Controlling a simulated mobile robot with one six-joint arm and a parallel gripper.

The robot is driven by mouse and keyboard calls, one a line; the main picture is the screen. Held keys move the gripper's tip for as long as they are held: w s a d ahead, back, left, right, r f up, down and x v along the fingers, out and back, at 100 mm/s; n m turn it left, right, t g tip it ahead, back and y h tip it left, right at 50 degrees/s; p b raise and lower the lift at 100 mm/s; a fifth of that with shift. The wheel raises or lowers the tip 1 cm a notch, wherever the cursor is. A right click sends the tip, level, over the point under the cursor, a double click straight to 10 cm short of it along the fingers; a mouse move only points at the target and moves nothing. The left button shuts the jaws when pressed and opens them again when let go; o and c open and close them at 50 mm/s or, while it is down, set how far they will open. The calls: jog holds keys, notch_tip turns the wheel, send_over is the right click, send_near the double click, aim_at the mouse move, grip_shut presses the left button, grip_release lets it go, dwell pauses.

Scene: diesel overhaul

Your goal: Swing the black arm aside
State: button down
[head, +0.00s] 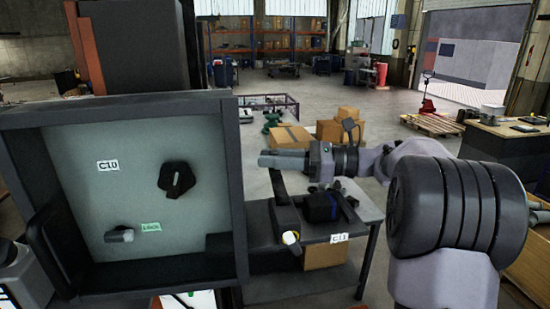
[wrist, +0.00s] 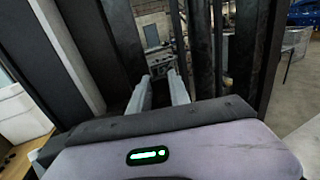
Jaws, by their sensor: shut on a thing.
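A black arm (head: 286,216) stands at the left end of the bench marked C11, with a pale round tip (head: 290,238) low on it. Its upper end meets the underside of my gripper (head: 272,160), which points left. My gripper is shut on the black arm, though the contact itself is hard to see. In the wrist view the two pale fingers of my gripper (wrist: 160,82) reach forward between dark upright bars (wrist: 194,45). What lies between the fingertips is small and unclear there.
An open cabinet (head: 236,190) with a grey panel (head: 140,190), labelled C10 and LOCK, stands close on the left. The bench (head: 368,212) carries a dark blue block (head: 320,206). Cardboard boxes (head: 290,137) are behind. Open floor (head: 375,115) lies beyond.

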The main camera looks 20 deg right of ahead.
jog(key=c, duration=1.3)
grip_release()
jog(key=shift+a, duration=0.2)
jog(key=b+v, duration=0.4)
jog(key=v, duration=1.3)
jog(key=shift+s+d, duration=0.1)
jog(key=shift+d, duration=0.15)
